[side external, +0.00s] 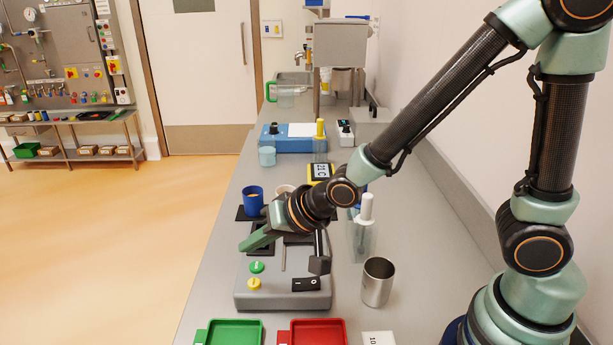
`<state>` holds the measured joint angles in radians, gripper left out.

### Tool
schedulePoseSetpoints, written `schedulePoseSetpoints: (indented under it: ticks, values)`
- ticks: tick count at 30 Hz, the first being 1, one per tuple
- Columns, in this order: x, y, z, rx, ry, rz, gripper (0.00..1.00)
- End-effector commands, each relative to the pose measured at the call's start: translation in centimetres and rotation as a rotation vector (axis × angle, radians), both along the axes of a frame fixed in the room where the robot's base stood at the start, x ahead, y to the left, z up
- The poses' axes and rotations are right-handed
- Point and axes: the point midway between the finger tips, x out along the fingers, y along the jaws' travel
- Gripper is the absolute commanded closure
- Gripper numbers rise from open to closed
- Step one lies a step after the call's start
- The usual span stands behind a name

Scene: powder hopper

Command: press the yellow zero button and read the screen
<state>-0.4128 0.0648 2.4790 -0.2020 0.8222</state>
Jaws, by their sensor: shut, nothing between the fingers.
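A yellow button (253,284) sits on the top face of a grey device (283,297) on the bench. A green button (257,267) is just behind it. My gripper (246,243) is shut and empty, above the back left of the device. It is behind and above the yellow button, apart from it. A dark panel (262,249) shows partly below my gripper. I cannot tell whether it is a screen, and I can read nothing on it. My gripper and wrist hide part of the device's back.
A black rocker switch (306,284) is at the device's right. A metal cup (378,282) stands to the right. A green tray (235,333) and a red tray (318,333) lie in front. A blue cup (253,201) and a yellow-framed display (320,172) are behind.

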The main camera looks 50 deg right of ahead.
Motion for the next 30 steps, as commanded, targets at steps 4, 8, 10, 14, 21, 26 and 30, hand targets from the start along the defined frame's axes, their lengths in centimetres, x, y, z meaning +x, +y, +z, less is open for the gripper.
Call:
schedulePoseSetpoints:
  ticks: [4, 8, 10, 14, 21, 26, 30]
  values:
    - [-0.1, 0.0, -2.3, -0.003, 0.007, 0.000, 1.00]
    - [-0.1, -0.1, -3.9, -0.003, 0.006, 0.000, 1.00]
    - [-0.1, 0.0, -4.6, -0.002, 0.005, 0.000, 1.00]
    - [-0.1, 0.0, -5.7, -0.002, 0.004, 0.000, 1.00]
    - [0.0, 0.0, -6.4, 0.000, 0.000, 0.000, 1.00]
    - [0.0, 0.0, -6.4, 0.000, 0.000, 0.000, 1.00]
    - [0.0, 0.0, -6.4, 0.000, 0.000, 0.000, 1.00]
